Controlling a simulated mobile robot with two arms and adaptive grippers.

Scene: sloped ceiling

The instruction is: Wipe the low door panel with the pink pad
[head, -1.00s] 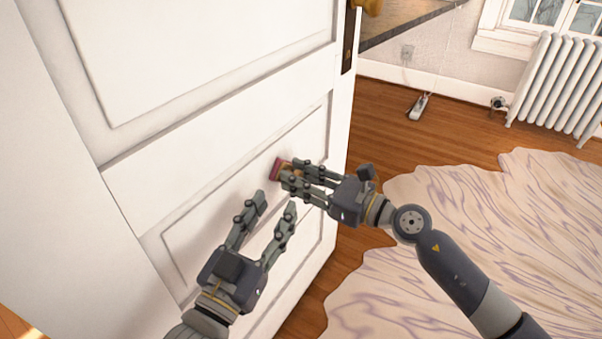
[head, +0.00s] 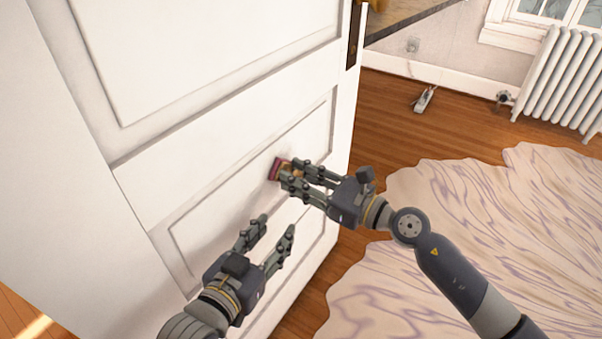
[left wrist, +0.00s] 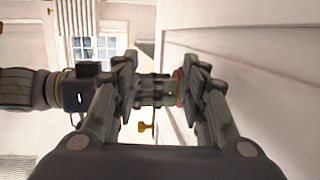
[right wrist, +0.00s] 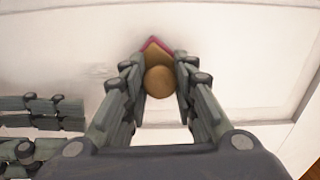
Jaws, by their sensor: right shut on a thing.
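The low door panel (head: 215,205) is a white recessed rectangle on the white door. My right gripper (head: 292,174) is shut on the pink pad (head: 274,169), at the panel's upper right part. In the right wrist view the pad (right wrist: 155,43) shows a pink edge, a tan body and a round brown grip (right wrist: 160,82) between the fingers. It appears to be against the panel; exact contact is hard to tell. A faint grey patch (right wrist: 97,70) shows left of it. My left gripper (head: 279,226) is open and empty, below and left of the right one, close to the panel.
A pale rug (head: 470,225) lies on the wooden floor (head: 395,130) to the right. A white radiator (head: 565,80) stands under the window at the back right. A small object (head: 424,100) lies on the floor by the wall.

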